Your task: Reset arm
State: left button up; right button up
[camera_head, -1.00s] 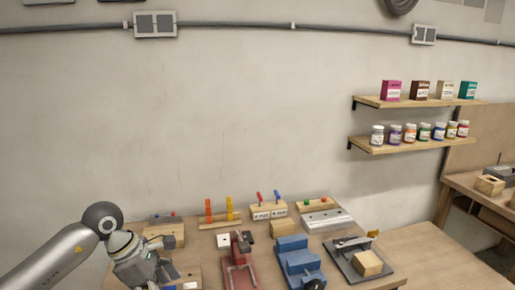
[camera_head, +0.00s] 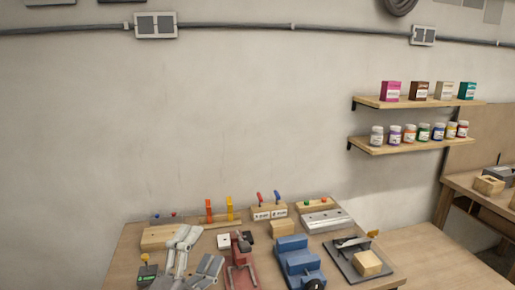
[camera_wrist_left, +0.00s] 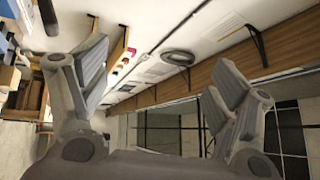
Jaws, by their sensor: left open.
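My left gripper (camera_head: 197,250) shows at the bottom left of the head view, its two grey fingers in front of the left part of the workbench (camera_head: 131,262). In the left wrist view the same gripper (camera_wrist_left: 158,88) has its fingers wide apart, with nothing between them but the background room. I cannot tell from the head view whether it touches anything on the bench. My right gripper is in neither view.
A red vise (camera_head: 240,262), a blue vise (camera_head: 298,262) and a dark plate with a wooden block (camera_head: 368,263) stand on the bench. Wall shelves (camera_head: 408,146) hold jars and boxes. A second bench (camera_head: 480,200) is at the right.

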pick_arm(q)
jog(key=s+a+f+n+g+y, duration=0.45)
jog(key=f+n, duration=0.25)
jog(key=f, duration=0.2)
jog(key=s+a+f+n+g+y, duration=0.35)
jog(key=a+f+n, duration=0.2)
jog(key=f, duration=0.35)
jog(key=s+d+f+n+g, duration=0.1)
jog(key=s+f+n+g, duration=0.2)
jog(key=s+f+g, duration=0.5)
jog(key=s+f+n+g, duration=0.15)
jog(key=s+f, duration=0.25)
jog(key=s, duration=0.8)
notch_tip(320, 180, down, 27)
jog(key=s, duration=0.1)
jog(key=s+a+f+g, duration=0.2)
jog(key=s+a+f, duration=0.1)
jog(key=s+f, duration=1.2)
jog(key=shift+s+f, duration=0.2)
jog(key=shift+s, duration=0.7)
